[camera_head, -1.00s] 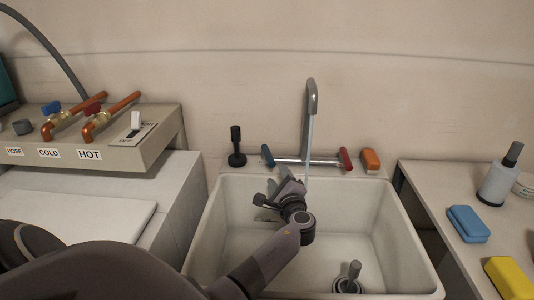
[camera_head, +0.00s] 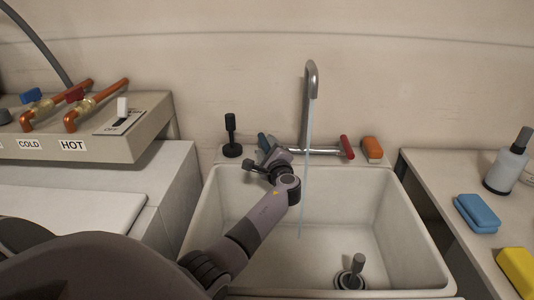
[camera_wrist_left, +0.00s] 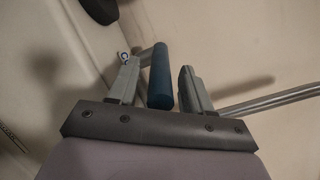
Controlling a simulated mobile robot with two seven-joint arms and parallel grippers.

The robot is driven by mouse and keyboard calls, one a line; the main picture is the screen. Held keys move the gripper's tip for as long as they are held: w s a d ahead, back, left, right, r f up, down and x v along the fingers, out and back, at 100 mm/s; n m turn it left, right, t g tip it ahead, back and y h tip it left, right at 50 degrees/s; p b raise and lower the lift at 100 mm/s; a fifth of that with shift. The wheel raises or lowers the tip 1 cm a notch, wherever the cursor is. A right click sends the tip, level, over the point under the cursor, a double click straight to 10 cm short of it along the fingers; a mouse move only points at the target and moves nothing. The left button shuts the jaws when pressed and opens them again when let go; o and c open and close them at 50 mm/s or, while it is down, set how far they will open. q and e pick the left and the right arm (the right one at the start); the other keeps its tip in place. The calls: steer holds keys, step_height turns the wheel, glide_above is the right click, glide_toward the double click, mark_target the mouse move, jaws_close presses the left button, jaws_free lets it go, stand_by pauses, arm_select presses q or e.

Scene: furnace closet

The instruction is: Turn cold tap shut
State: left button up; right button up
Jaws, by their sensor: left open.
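The cold tap is the blue handle (camera_head: 263,142) at the left end of the metal tap bar (camera_head: 312,150) behind the sink; the red handle (camera_head: 347,147) is at the right end. A thin stream of water (camera_head: 304,190) runs from the tall spout (camera_head: 312,80) into the basin. My left gripper (camera_head: 274,155) is at the blue handle, partly hiding it. In the left wrist view my left gripper (camera_wrist_left: 158,68) is open, with the blue handle (camera_wrist_left: 161,80) between its fingers and gaps beside it. My right gripper is not in view.
A white sink (camera_head: 320,205) lies below, with a plunger-like stopper (camera_head: 353,270) inside. A black upright tool (camera_head: 231,135) stands left of the tap, an orange block (camera_head: 371,149) right. Labelled COLD and HOT valves (camera_head: 80,100) sit on the left box. Sponges (camera_head: 477,213) lie on the right counter.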

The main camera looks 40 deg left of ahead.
arm_select(q)
steer(key=shift+w+a, duration=0.15)
steer(key=shift+a, duration=0.1)
jaws_close()
steer(key=shift+s+a+r+m+t+h+p, duration=0.1)
steer(key=shift+s+a+m+t+h+p, duration=0.15)
steer(key=shift+m+t+p, duration=0.2)
steer(key=shift+s+a+r+m+t+h+p, duration=0.1)
steer(key=shift+s+m+t+h+p, duration=0.05)
steer(key=shift+m+t+h+p, duration=0.3)
steer(key=shift+s+a+f+m+t+h+p, duration=0.1)
steer(key=shift+s+a+m+t+h+p, duration=0.25)
steer(key=shift+m+t+h, duration=0.35)
steer(key=shift+t+h, duration=0.4)
steer(key=shift+t, duration=0.1)
steer(key=shift+f+m, duration=0.1)
steer(key=shift+m, duration=0.2)
